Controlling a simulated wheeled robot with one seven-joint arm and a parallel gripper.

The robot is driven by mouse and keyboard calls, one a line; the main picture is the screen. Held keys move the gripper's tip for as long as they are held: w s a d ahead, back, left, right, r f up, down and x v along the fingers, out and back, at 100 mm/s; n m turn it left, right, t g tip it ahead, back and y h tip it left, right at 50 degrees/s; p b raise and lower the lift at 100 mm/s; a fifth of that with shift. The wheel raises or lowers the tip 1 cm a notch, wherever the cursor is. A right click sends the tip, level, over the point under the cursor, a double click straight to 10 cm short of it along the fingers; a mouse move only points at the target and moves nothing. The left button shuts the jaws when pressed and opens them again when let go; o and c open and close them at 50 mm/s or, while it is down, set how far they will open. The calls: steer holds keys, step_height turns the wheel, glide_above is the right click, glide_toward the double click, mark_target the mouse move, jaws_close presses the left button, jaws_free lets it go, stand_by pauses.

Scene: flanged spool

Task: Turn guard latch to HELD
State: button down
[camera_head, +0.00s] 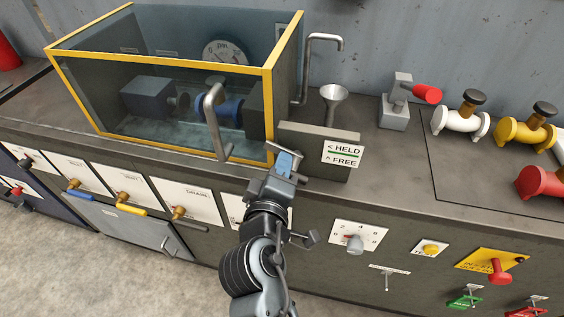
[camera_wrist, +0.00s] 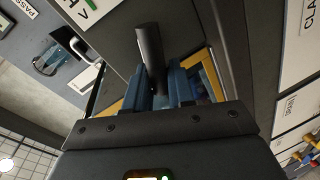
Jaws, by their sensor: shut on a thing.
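On that label an arrow left marks HELD and an arrow up marks FREE. In the wrist view my gripper's blue fingers (camera_wrist: 165,85) are shut around a dark bar-like handle (camera_wrist: 151,48), which I take to be the guard latch's handle. It stands out past the fingertips. In the head view my gripper hides the latch, so its exact setting cannot be told.
The yellow-framed glass guard (camera_head: 160,143) is left of my gripper, with a bent grey crank handle (camera_head: 214,120) before it. A funnel (camera_head: 333,98) stands behind the label's plate. A dial knob (camera_head: 355,244) sits on the front panel at lower right.

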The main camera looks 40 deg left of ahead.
steer(key=shift+s+a+f+n+t+h+p, duration=0.15)
steer(key=shift+f+n+h+p, duration=0.1)
steer(key=shift+n, duration=0.6)
steer(key=shift+w+d+f+n+t+h+p, duration=0.1)
steer(key=shift+f+n+t+h+p, duration=0.1)
steer(key=shift+n, duration=0.65)
steer(key=c, duration=1.1)
jaws_free()
steer(key=v, duration=0.7)
steer(key=shift+s+b, duration=0.35)
steer(key=shift+r, duration=0.1)
